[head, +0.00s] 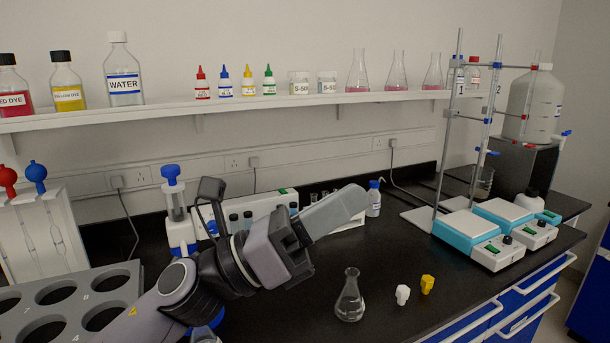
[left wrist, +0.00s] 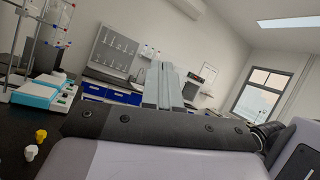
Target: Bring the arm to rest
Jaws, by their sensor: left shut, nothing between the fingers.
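My left arm comes in from the lower left of the head view. Its gripper (head: 350,201) is raised over the black bench and points up to the right. The gripper is shut and empty, and its pale fingers lie together. The shut fingers also show in the left wrist view (left wrist: 165,70), against the far side of the room. My right gripper is in neither view.
An Erlenmeyer flask (head: 349,300) stands on the bench below the gripper. White (head: 402,294) and yellow (head: 427,284) pieces lie to its right. Two hotplates (head: 467,232) stand at the right. A rack with round holes (head: 62,310) is at lower left. A bottle shelf (head: 220,103) runs behind.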

